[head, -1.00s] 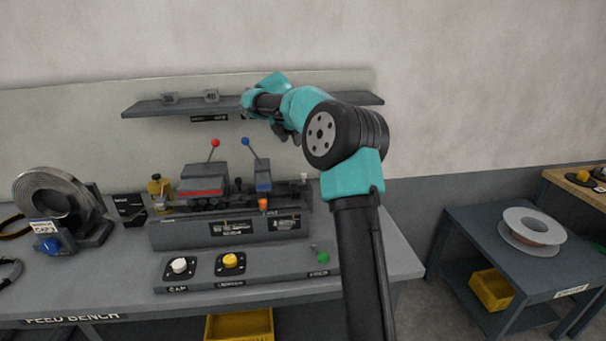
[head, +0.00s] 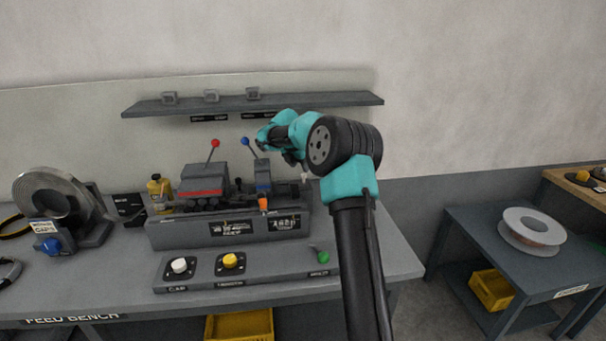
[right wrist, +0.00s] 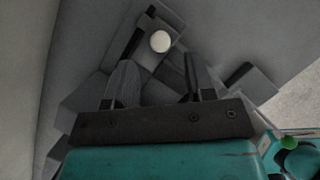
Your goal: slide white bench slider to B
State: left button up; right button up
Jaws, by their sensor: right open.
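The white slider knob (right wrist: 160,41) shows in the right wrist view as a round white cap on a dark slotted block, ahead of my fingers. In the head view a small white knob (head: 305,176) stands at the right end of the bench machine, just below my right gripper (head: 293,162). In the right wrist view the two fingers of that gripper (right wrist: 158,78) are spread apart with nothing between them. The knob lies beyond the fingertips, and I cannot tell whether anything touches it. I cannot read a B mark. My left gripper is out of view.
The machine has red (head: 215,143) and blue (head: 245,141) ball levers and an orange knob (head: 263,203) close by. A wall shelf (head: 330,101) runs behind. A panel with white (head: 179,265), yellow (head: 230,261) and green (head: 323,257) knobs lies in front.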

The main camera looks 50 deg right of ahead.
aim_at(303, 174)
jog(key=x, duration=0.5)
grip_shut()
dwell(0.4)
